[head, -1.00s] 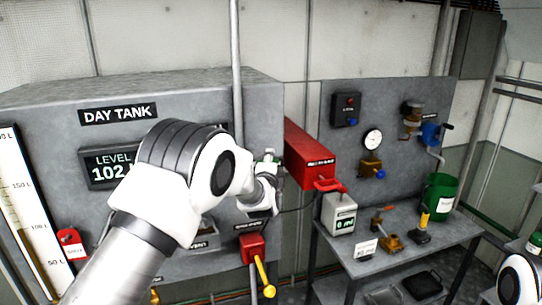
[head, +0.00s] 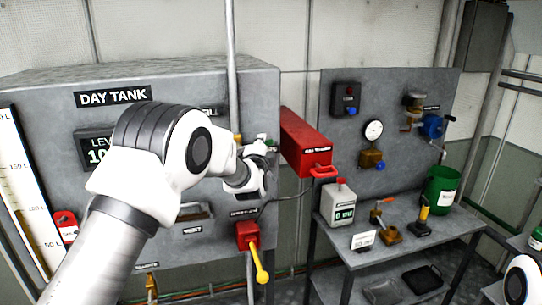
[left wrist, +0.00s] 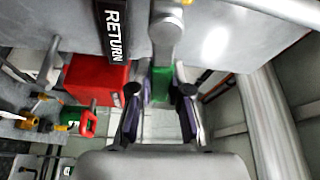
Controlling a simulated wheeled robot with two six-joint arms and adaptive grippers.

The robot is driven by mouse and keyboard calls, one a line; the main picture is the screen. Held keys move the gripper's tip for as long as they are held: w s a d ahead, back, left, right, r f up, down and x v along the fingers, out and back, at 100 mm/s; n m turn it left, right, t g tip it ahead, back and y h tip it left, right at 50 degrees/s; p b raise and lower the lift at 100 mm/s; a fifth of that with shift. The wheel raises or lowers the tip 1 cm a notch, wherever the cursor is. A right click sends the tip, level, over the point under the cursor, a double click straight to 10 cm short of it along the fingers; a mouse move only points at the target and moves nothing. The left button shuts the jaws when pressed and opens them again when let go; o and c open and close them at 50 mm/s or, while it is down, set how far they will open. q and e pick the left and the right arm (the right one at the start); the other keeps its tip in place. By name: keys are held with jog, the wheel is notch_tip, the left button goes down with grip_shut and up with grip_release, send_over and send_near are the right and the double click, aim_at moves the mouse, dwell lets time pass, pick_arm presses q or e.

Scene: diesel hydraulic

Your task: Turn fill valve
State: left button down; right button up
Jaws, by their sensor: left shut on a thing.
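The day tank (head: 60,95) stands at left, with a label ending in "ILL" (head: 209,113) partly hidden behind my arm. In the left wrist view, a valve with a silver body (left wrist: 165,32) and a green handle (left wrist: 161,84) sticks out from the grey tank face beside a "RETURN" label (left wrist: 113,30). My left gripper (left wrist: 159,108) is shut on the green handle, with a dark finger on each side. In the head view my left gripper (head: 262,150) is at the tank's right side, and my forearm hides much of the tank front. My right gripper is out of view.
A red box (head: 305,145) is close to the right of my left gripper. A red-and-yellow lever (head: 257,262) hangs below it. A vertical pipe (head: 232,60) runs up behind. A workbench (head: 430,235) with small parts and a green bucket (head: 441,185) stands right.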

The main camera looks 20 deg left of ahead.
pick_arm(q)
jog(key=n+b, duration=0.2)
jog(key=b, duration=0.1)
jog(key=shift+r+t+y, duration=0.25)
jog(key=shift+t+y, duration=0.05)
jog(key=shift+t, duration=0.1)
jog(key=shift+s+a+r+n+b, duration=0.2)
jog(key=shift+r+n+b, duration=0.35)
jog(key=shift+n+b, duration=0.35)
jog(key=shift+r+n+t+b, duration=0.3)
jog(key=c, duration=1.2)
grip_release()
jog(key=shift+c, duration=0.2)
jog(key=shift+o, duration=0.8)
jog(key=shift+d+r, duration=0.15)
jog(key=shift+s, duration=0.1)
